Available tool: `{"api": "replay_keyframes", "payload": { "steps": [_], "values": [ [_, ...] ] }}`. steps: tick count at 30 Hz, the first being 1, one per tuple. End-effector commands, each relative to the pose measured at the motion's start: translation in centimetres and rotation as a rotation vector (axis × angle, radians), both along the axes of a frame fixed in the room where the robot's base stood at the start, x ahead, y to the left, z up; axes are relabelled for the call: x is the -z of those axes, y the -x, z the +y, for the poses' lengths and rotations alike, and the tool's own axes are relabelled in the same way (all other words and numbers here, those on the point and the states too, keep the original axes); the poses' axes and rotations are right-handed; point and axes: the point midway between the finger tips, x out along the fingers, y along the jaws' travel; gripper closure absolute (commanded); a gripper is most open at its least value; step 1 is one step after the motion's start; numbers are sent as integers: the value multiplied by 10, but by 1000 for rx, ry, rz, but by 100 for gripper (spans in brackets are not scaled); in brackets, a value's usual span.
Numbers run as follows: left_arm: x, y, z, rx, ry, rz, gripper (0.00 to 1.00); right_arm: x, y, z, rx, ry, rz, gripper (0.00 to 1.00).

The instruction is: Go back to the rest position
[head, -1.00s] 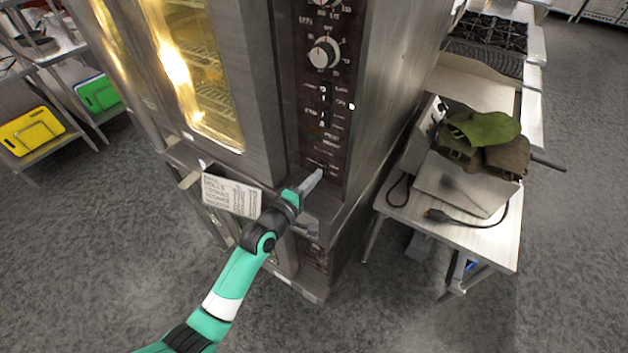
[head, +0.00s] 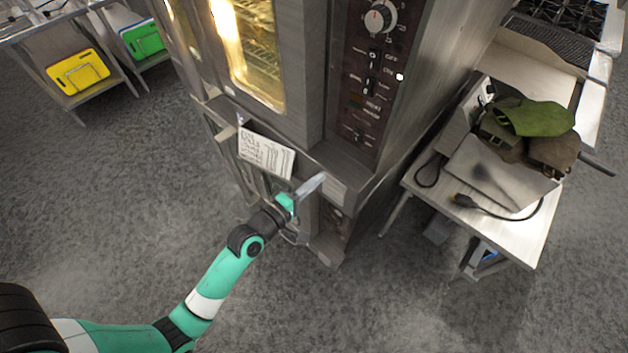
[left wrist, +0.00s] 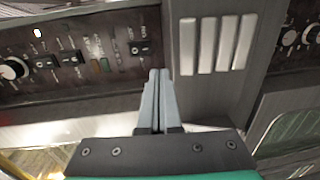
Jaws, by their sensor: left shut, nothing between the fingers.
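My left gripper (head: 312,186) is shut and empty. In the head view it is in front of the steel oven (head: 308,70), below the dark control panel (head: 370,85) and to the right of a white printed sheet (head: 265,151). In the left wrist view its two fingers (left wrist: 157,78) lie together, pointing at the oven front between the control panel (left wrist: 85,58) and a slotted vent (left wrist: 217,45). I cannot tell from these views how far the fingertips are from the oven surface. My right gripper is not in view.
To the right, a steel table (head: 520,232) holds a metal box (head: 500,178) with green and brown mitts (head: 535,125) and a loose cable (head: 480,208). A rack with yellow (head: 78,73) and green boards (head: 142,38) stands at the back left. The floor at left is clear.

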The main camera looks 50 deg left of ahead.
Motion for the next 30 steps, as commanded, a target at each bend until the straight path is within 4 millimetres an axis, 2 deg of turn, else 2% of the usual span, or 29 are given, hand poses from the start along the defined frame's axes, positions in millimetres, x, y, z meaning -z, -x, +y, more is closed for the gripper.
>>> {"api": "replay_keyframes", "payload": {
  "steps": [5,20,23,26,29,30],
  "values": [
    [1,8,-2,0,0,0,100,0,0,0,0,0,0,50],
    [1,8,-2,0,0,0,100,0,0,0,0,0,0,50],
    [-2,4,-7,14,-2,-6,100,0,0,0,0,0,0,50],
    [-31,-16,-18,49,-19,-64,100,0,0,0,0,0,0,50],
    [-91,-43,-35,96,-56,-184,100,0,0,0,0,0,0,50],
    [-123,-52,-44,114,-79,-246,100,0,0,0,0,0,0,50]
  ]
}}
